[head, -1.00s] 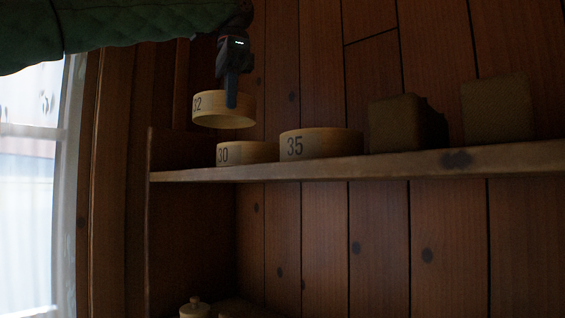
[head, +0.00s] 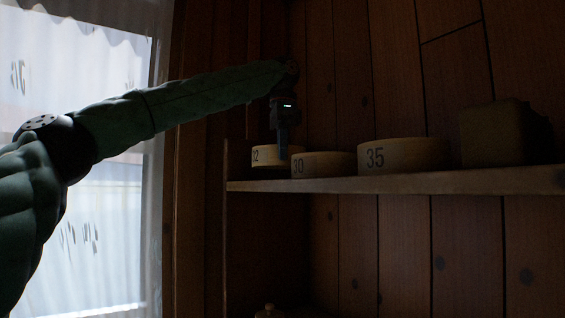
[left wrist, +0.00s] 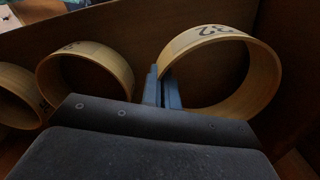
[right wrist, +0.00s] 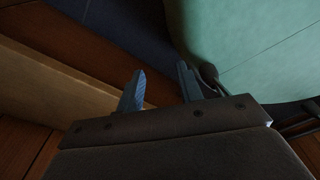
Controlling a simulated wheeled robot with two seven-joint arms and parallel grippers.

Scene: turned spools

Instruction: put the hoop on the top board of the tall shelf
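The hoop (head: 264,155) is a pale wooden ring marked 32. It is at the left end of the top board (head: 400,184) of the tall shelf, left of and partly behind a ring marked 30. I cannot tell whether its lower rim touches the board. My left gripper (head: 282,150) points down at it. In the left wrist view its fingers (left wrist: 163,90) are close together on the wall of the hoop (left wrist: 262,75). My right gripper (right wrist: 160,90) is open and empty, away from the shelf.
The ring marked 30 (head: 322,165) and a larger ring marked 35 (head: 405,156) stand on the top board, with a dark block (head: 490,135) to their right. A knobbed wooden piece (head: 268,311) shows lower down. A bright curtained window (head: 105,210) is at left.

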